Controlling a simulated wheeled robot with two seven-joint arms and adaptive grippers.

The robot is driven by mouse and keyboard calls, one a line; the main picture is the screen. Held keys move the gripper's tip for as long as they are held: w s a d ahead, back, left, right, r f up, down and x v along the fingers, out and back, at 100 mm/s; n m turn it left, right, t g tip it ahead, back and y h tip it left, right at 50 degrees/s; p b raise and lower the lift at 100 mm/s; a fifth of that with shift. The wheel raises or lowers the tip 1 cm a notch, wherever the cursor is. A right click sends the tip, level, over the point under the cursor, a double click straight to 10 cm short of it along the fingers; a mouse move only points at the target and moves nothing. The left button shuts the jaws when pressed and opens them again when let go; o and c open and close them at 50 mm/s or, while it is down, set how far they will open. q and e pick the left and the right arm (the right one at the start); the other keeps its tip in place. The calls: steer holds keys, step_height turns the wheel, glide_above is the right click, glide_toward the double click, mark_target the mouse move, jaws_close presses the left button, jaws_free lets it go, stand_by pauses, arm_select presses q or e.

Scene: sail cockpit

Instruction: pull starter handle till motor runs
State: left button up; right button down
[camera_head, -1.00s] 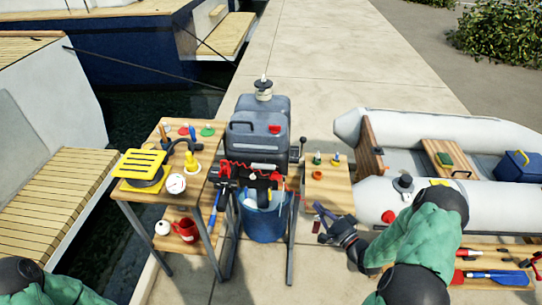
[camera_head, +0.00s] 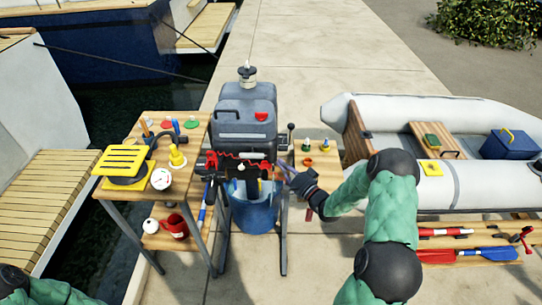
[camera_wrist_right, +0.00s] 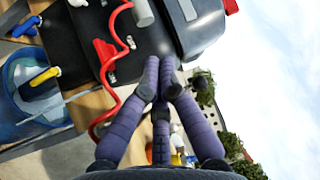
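The outboard motor (camera_head: 245,122), dark grey with a red part on its cowl, stands on a stand over a blue water bucket (camera_head: 256,208). In the right wrist view, a pale grey cylinder (camera_wrist_right: 143,12), possibly the starter handle, is at the cowl (camera_wrist_right: 185,25) beside a wavy red cord (camera_wrist_right: 117,70). My right gripper (camera_head: 284,169) is just right of the motor's lower front. Its purple fingers (camera_wrist_right: 160,65) run close together with nothing visible between them. My left gripper is out of view; only its arm shows at lower left.
A wooden stand (camera_head: 192,146) with a yellow grille, a gauge and a red mug is left of the motor. A small wooden shelf (camera_head: 325,175) with small items is at right, beside a grey inflatable boat (camera_head: 400,110). Pavement behind is clear.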

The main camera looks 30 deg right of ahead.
mark_target(264, 147)
steer(key=w, duration=0.2)
steer(key=w+b, duration=0.1)
steer(key=w, duration=0.1)
steer(key=w+a, duration=0.1)
steer(key=w, duration=0.1)
steer(key=shift+w+r, duration=0.4)
steer(key=s+a+p, duration=0.2)
steer(key=s+a, duration=0.6)
steer(key=s, duration=0.5)
steer(key=shift+f, duration=0.1)
